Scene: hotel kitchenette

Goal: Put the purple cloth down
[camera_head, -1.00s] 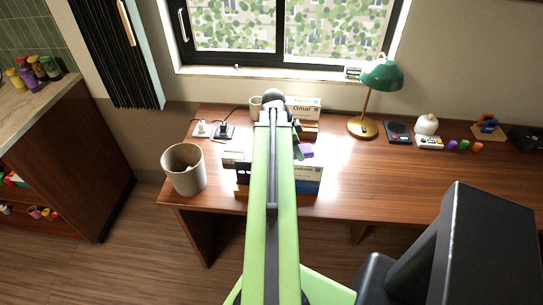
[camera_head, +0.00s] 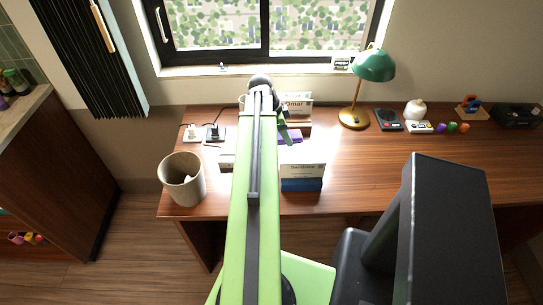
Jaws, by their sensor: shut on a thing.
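The purple cloth (camera_head: 293,136) shows as a small purple patch above the wooden desk (camera_head: 370,170), just behind the white name card. My gripper (camera_head: 286,134) is at the far end of my green arm and is shut on the cloth. Only one dark green finger shows clearly; my arm hides the rest. I cannot tell whether the cloth touches the desk.
A name card on a blue base (camera_head: 302,184) stands near the desk's front edge, and the "Omar" card (camera_head: 297,103) stands behind. A beige bin (camera_head: 184,182) is at left. A green lamp (camera_head: 373,67) and small items stand right. The desk's middle right is clear.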

